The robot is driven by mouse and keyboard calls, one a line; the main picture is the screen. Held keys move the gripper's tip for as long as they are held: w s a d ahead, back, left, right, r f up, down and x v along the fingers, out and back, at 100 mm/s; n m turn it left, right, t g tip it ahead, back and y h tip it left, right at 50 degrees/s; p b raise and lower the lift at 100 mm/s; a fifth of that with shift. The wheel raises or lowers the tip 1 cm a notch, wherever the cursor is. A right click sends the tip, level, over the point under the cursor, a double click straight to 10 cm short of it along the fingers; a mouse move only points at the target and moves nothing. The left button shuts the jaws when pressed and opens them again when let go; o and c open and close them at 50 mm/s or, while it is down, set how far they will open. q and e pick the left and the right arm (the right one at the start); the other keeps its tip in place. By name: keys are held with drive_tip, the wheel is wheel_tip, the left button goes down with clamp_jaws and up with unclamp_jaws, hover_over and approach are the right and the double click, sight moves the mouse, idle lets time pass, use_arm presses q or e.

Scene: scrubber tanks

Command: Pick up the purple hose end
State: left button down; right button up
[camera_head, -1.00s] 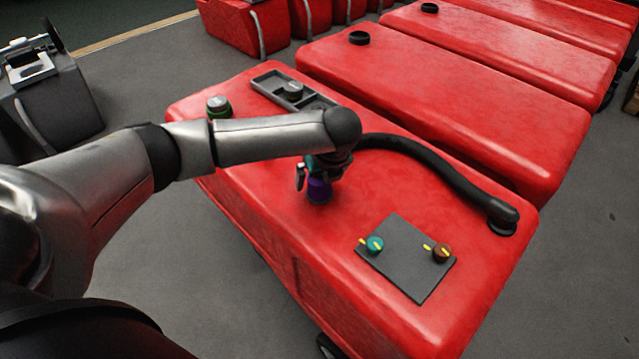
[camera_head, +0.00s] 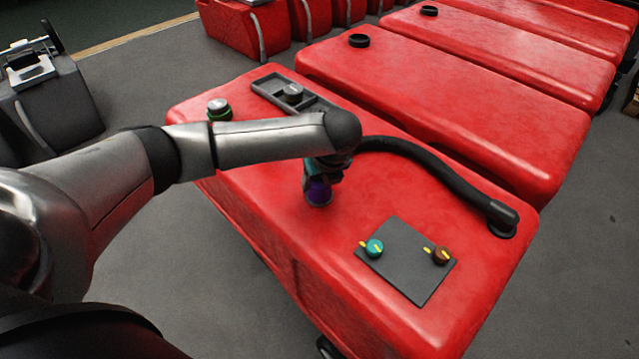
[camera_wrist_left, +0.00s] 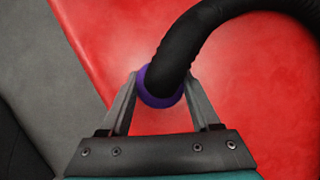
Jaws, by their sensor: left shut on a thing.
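The purple hose end (camera_head: 318,192) is at the near-left part of the red tank top, at the end of a black hose (camera_head: 430,166). In the left wrist view the purple end (camera_wrist_left: 160,92) sits between the two fingers of my left gripper (camera_wrist_left: 160,98), which is shut on it. The head view shows my left gripper (camera_head: 316,180) at the purple end, partly hidden by my wrist. I cannot tell whether the end touches the tank top. My right gripper is not in view.
The red tank (camera_head: 240,190) carries a grey panel (camera_head: 410,270) with a teal knob (camera_head: 373,248) and a brown knob (camera_head: 441,256). A grey tray (camera_head: 268,84) and a green-ringed cap (camera_head: 218,108) are at its far end. More red tanks (camera_head: 450,100) stand behind.

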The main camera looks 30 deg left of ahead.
use_arm(q)
drive_tip(key=shift+r, duration=0.1)
drive_tip(key=shift+w+r, duration=0.1)
drive_tip(key=shift+r, duration=0.15)
wheel_tip(320, 180, up, 13)
drive_tip(key=p, duration=0.4)
wheel_tip(320, 180, up, 9)
drive_tip(key=p, duration=0.8)
hover_over(319, 180)
drive_tip(key=shift+r, duration=0.15)
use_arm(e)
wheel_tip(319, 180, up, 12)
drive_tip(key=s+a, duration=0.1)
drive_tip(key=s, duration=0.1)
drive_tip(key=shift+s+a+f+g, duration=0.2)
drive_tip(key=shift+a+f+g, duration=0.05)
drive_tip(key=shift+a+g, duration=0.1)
use_arm(q)
drive_tip(key=shift+w, duration=0.1)
